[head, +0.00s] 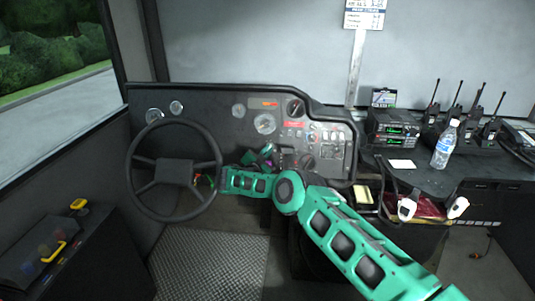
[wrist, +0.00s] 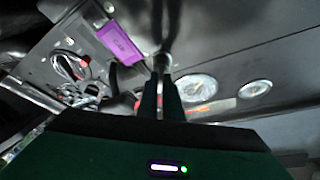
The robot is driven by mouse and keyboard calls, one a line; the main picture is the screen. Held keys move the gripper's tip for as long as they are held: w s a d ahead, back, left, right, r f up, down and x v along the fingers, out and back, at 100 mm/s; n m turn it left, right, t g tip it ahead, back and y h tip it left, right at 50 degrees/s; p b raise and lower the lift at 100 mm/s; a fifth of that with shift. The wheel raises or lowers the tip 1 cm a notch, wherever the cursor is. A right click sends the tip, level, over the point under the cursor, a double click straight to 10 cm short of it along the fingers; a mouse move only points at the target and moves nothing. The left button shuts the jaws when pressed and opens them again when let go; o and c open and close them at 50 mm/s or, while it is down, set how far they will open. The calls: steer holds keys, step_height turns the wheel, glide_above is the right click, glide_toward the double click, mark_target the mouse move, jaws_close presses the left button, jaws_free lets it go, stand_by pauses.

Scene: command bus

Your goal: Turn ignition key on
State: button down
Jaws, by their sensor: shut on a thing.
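My green arm reaches to the dashboard (head: 225,118), just right of the steering wheel (head: 174,171). My gripper (wrist: 160,85) points at the panel in the wrist view, with its two fingers close together. It is shut on the ignition key (wrist: 160,68), a small grey metal piece showing between the fingertips. A purple tag (wrist: 120,43) is beside the fingers in the wrist view; it also shows in the head view (head: 267,149). The keyhole and the key's exact angle are hidden or too small to tell.
Round gauges (wrist: 194,88) and a dark rotary knob (wrist: 71,66) are on the panel near the gripper. A desk at right holds radios (head: 393,128) and a water bottle (head: 445,146). A black box (head: 110,250) stands at left.

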steer(key=shift+a+f, duration=0.1)
steer(key=shift+a, duration=0.2)
steer(key=c, duration=1.9)
jaws_free()
steer(key=shift+d, duration=0.15)
steer(key=v, duration=1)
steer(key=shift+s, duration=0.3)
